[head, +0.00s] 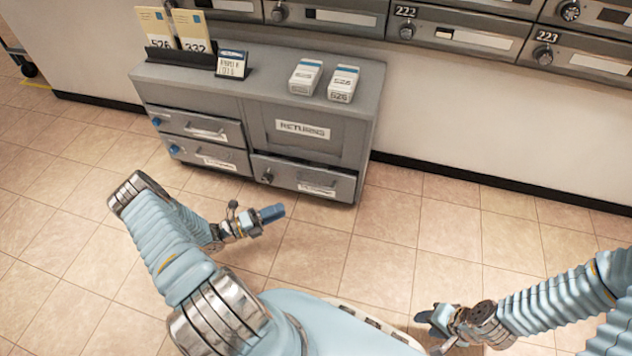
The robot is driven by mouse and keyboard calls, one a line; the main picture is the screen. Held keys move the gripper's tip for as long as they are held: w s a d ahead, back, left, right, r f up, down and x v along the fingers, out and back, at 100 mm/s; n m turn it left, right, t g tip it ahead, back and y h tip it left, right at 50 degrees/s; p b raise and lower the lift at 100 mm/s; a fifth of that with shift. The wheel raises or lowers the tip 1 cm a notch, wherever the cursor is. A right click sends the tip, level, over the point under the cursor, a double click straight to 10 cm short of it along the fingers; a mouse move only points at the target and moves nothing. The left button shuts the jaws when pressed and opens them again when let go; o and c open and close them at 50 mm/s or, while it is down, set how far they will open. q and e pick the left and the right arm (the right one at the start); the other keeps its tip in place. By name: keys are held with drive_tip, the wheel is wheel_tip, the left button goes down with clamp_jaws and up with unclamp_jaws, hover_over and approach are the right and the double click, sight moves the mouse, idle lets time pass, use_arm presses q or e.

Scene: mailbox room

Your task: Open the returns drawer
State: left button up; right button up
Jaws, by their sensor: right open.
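A grey cabinet (365,95) stands against the wall. Its upper right panel (343,140) carries a label reading RETURNS. Below that panel is a wide lower right drawer (290,172) with a dark knob at its left and a label too small to read; I cannot tell whether it is fully closed. My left gripper (271,213) is over the floor, just in front of this drawer and apart from it. Its blue fingers overlap in the view, so their gap is hidden. My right gripper (428,323) is open and empty at the bottom right, far from the cabinet.
Two left drawers (200,127) with blue knobs sit beside the panel. On the cabinet top are two small boxes (305,77) (343,83), a small sign (231,64) and a card holder (180,58). Numbered mailboxes (455,37) line the wall above. The floor (480,215) to the right is clear.

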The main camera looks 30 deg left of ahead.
use_arm(q)
drive_tip(key=w+d+r+n+t+y, duration=0.1)
drive_tip(key=w+d, duration=0.3)
drive_tip(key=w, duration=0.7)
drive_tip(key=shift+w+d+r, duration=0.35)
drive_tip(key=shift+w+r, duration=0.05)
drive_tip(key=shift+r, duration=0.1)
clamp_jaws()
